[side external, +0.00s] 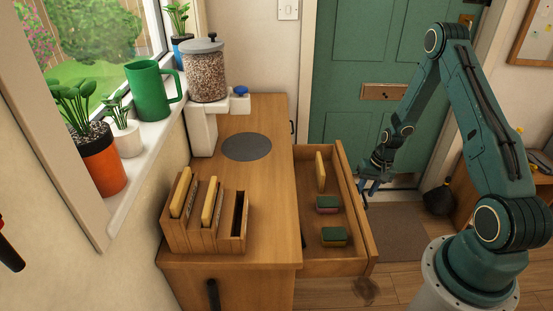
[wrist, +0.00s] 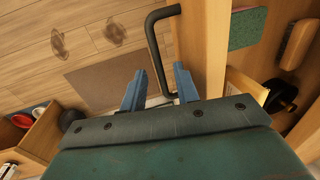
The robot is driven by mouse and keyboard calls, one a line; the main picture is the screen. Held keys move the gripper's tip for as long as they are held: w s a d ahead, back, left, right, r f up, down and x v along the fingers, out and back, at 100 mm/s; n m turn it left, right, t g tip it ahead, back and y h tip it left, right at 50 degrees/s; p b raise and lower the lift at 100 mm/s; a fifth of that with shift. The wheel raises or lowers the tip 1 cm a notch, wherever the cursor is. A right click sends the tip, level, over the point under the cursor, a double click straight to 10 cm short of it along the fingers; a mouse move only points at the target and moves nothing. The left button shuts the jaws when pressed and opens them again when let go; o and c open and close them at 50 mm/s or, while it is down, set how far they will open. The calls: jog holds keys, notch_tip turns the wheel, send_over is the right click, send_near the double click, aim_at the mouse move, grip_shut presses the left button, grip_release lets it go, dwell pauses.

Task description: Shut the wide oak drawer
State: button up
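The wide oak drawer (side external: 357,205) stands pulled out from the right side of the oak cabinet in the side view. Its inside shows a wooden-backed piece and two sponges. In the wrist view the drawer's front panel (wrist: 213,45) runs up the picture, with a black bar handle (wrist: 153,42) on its outer face. My gripper (side external: 370,186) is outside the drawer front, toward its far end. In the wrist view my gripper (wrist: 159,70) has its blue fingers apart, and the handle bar appears between them. Contact with the handle cannot be told.
A green mug (side external: 147,90) and plants line the windowsill.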

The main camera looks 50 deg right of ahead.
jog(key=shift+f, duration=0.1)
grip_shut()
jog(key=shift+w+a, duration=0.1)
send_over(300, 206)
jog(key=shift+w, duration=0.1)
dwell(0.6)
jog(key=shift+c, duration=1.5)
grip_release()
jog(key=o, duration=0.3)
